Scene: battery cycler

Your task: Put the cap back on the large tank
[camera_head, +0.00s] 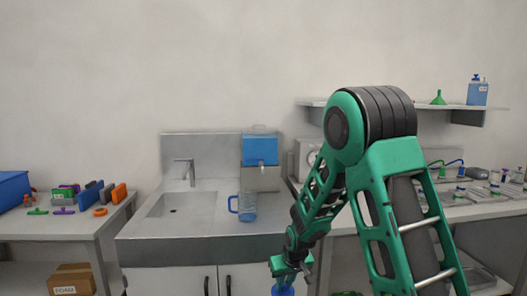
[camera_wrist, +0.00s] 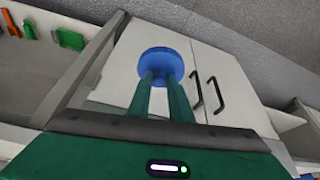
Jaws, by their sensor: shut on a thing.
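My gripper (camera_head: 290,268) hangs low at the bottom edge of the head view, in front of the sink cabinet. It is shut on a round blue cap (camera_wrist: 162,59), which sits at the tips of the green fingers in the wrist view. The cap also shows partly at the bottom edge of the head view (camera_head: 283,291).
A clear blue jug (camera_head: 246,207) stands on the sink counter (camera_head: 185,233) in front of the tank. The sink basin (camera_head: 182,207) and tap are to its left. A shelf at right holds a green funnel (camera_head: 438,98) and a blue bottle (camera_head: 477,93). White cabinet doors (camera_wrist: 215,70) are below the counter.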

